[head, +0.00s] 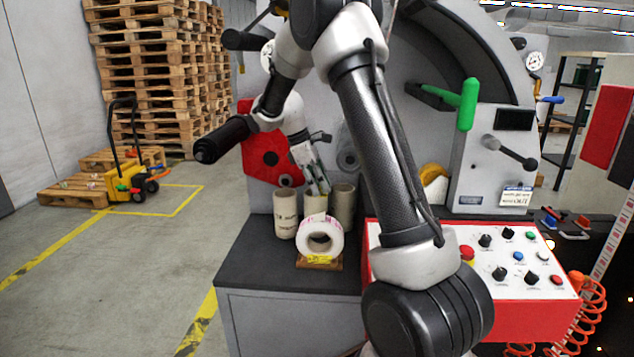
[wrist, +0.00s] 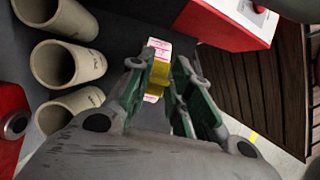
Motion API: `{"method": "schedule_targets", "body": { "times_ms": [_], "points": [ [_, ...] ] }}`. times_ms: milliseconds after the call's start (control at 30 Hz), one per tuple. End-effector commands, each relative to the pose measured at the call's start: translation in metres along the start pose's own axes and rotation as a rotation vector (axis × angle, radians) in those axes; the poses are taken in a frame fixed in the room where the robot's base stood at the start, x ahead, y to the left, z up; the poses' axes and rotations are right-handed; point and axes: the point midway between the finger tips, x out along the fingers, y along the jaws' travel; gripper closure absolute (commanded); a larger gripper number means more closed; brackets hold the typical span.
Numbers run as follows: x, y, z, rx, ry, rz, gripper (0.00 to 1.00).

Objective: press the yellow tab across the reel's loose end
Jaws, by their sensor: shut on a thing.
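The white reel (head: 304,238) stands upright on a small wooden block (head: 318,265) at the front of the dark bench top. Its pink-printed outer band (wrist: 158,46) shows beyond my fingers in the wrist view. My gripper (head: 322,188) points down just above and behind the reel. It is shut on the yellow tab (wrist: 159,72), which shows between my fingertips over the band. I cannot tell whether the tab touches the reel. The reel's loose end cannot be made out.
Several cardboard tubes (head: 285,213) stand close behind the reel and beside my gripper. A red control box (head: 520,320) with a white knob panel is at the right. The machine with a green handle (head: 467,105) rises behind. The bench top (head: 250,265) is clear to the left.

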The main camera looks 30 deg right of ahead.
Motion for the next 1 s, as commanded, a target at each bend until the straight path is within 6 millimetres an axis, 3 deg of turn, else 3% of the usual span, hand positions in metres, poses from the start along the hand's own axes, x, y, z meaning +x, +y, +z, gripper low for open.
{"method": "schedule_targets", "body": {
  "times_ms": [1000],
  "points": [
    [0.056,0.000,-0.023,-0.001,0.000,0.000,0.88]
  ]
}}
